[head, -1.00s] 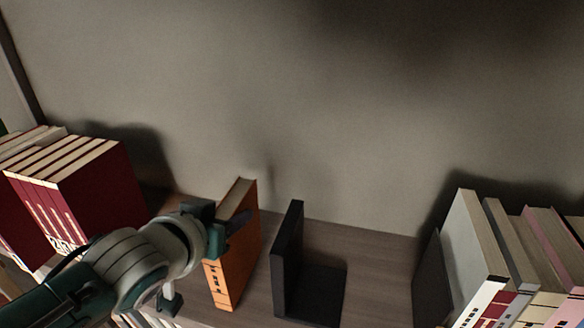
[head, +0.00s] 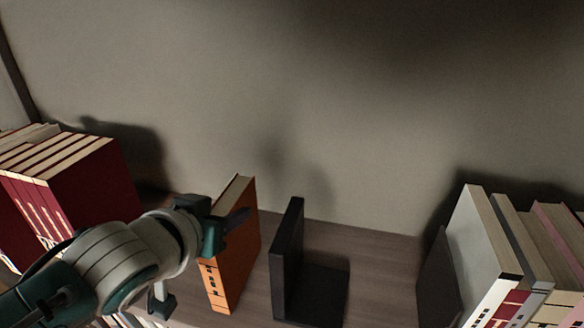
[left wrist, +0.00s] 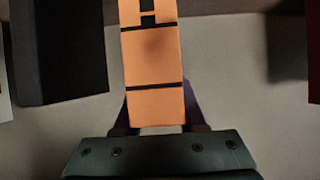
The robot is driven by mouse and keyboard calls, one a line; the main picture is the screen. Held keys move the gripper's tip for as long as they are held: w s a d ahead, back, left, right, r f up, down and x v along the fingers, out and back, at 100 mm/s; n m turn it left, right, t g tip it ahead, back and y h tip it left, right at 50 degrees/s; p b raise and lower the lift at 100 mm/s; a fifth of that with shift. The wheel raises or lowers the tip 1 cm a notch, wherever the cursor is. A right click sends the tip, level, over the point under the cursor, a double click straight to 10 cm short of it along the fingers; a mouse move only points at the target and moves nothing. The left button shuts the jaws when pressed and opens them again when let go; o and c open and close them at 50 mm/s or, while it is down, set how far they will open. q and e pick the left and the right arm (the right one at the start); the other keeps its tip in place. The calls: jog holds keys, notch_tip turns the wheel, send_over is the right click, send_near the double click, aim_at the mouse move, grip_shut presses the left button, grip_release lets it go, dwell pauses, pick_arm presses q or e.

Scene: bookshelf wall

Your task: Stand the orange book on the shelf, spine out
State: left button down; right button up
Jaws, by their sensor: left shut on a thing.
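The orange book (head: 238,262) is upright in the head view, its spine with black marks facing out toward me and its pale page edges on top. My left gripper (head: 232,222) is shut on it, with a dark finger across the book's right face. In the left wrist view the orange spine (left wrist: 154,60) runs down between the fingers (left wrist: 158,118). The book stands over the wooden shelf (head: 385,262), left of the black bookend and apart from it. I cannot tell whether its bottom edge touches the shelf. My right gripper is not in view.
A black L-shaped bookend (head: 287,262) stands right of the orange book, with bare shelf beyond it. Dark red books (head: 95,190) stand at left. Pale and grey books (head: 478,250) lean at right beside another dark bookend (head: 437,275). A plain wall is behind.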

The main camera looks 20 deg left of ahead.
pick_arm(q)
jog(key=shift+w+f, duration=0.1)
jog(key=shift+f, duration=0.05)
dwell(0.7)
jog(key=c, duration=0.5)
grip_release()
jog(key=shift+o, duration=0.5)
jog(key=p+v, duration=0.5)
jog(key=v, duration=0.5)
